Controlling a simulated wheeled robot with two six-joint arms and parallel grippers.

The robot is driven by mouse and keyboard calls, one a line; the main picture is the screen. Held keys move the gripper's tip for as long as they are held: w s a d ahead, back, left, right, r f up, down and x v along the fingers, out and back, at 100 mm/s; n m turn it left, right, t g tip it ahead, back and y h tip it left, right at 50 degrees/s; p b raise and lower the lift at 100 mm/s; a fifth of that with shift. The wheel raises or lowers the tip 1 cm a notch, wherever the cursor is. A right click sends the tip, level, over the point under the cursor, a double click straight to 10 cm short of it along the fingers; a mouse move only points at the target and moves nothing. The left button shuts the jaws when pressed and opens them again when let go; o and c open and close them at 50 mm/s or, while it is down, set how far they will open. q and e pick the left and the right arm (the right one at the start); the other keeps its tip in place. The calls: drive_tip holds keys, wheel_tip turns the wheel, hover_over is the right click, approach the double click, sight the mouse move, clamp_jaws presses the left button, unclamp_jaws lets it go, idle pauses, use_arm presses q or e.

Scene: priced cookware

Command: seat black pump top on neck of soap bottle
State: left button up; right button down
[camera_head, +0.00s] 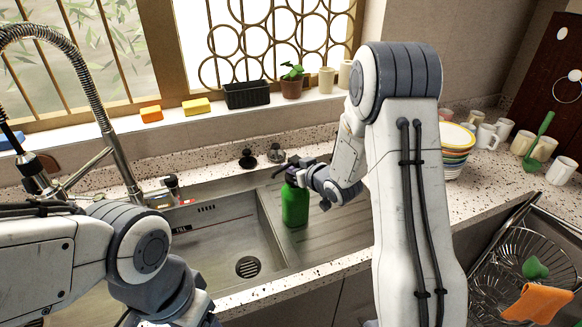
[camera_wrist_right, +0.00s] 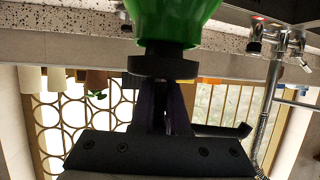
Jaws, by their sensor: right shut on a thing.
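The green soap bottle (camera_head: 295,205) stands upright on the ribbed drainboard right of the sink basin. It shows upside down at the top of the right wrist view (camera_wrist_right: 172,18). The black pump top (camera_wrist_right: 160,67) is at the bottle's neck, its wide collar against the dark neck in that view; whether it is fully seated I cannot tell. Its spout (camera_head: 279,172) points left. My right gripper (camera_wrist_right: 165,100) is shut on the pump top, just above the bottle. My left arm is at the lower left, its fingers out of view.
The sink basin (camera_head: 215,245) lies left of the bottle, with the tall faucet (camera_head: 122,165) behind my left arm. Two dark knobs (camera_head: 247,158) stand behind the drainboard. Stacked bowls (camera_head: 455,150), mugs and a wire rack (camera_head: 500,285) are at the right. The drainboard around the bottle is clear.

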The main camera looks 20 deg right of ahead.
drive_tip(key=shift+f+b, duration=0.6)
drive_tip(key=shift+f, duration=0.1)
drive_tip(key=shift+f, duration=0.1)
drive_tip(key=shift+c, duration=1)
unclamp_jaws()
drive_tip(key=b+v, duration=0.2)
drive_tip(key=v, duration=0.8)
drive_tip(key=shift+s, duration=0.25)
